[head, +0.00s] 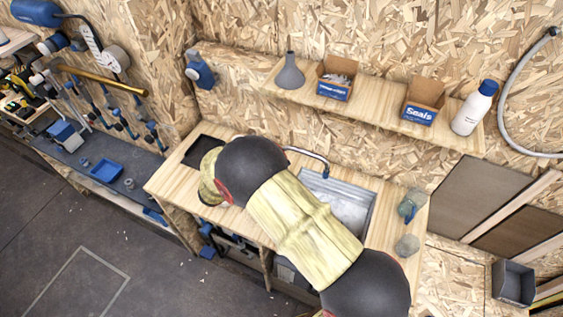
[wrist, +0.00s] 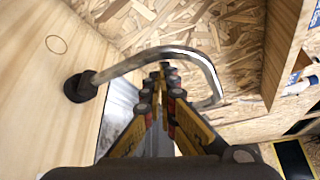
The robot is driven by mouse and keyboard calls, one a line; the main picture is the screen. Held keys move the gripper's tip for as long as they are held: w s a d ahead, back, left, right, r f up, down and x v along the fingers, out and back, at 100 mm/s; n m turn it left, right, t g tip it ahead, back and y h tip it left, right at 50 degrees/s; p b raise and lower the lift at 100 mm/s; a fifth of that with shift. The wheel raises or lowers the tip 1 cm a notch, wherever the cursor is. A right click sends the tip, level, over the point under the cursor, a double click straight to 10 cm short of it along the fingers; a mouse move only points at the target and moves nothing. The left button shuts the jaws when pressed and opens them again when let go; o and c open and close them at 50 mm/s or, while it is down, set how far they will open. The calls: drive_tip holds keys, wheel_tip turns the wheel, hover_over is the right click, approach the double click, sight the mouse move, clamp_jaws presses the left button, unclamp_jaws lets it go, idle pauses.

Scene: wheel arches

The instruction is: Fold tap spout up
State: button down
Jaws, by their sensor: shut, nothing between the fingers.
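The tap is a bent chrome tube. In the wrist view its spout (wrist: 190,54) rises from a black base (wrist: 79,87) at left, arches over to the right and bends down to a tip at centre right. In the head view a short piece of the spout (head: 308,153) shows over the sink (head: 345,203), and my arm hides its base. My gripper (wrist: 165,70) is shut and empty, with its fingertips just under the arch of the spout. I cannot tell whether they touch it. In the head view my arm hides the gripper.
A wooden shelf (head: 385,118) above the sink holds a grey funnel (head: 289,72), two open boxes and a white bottle (head: 474,108). A glass jar (head: 411,204) stands right of the sink. In the wrist view a wooden panel (wrist: 288,45) is close at upper right.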

drive_tip(key=v, duration=1.2)
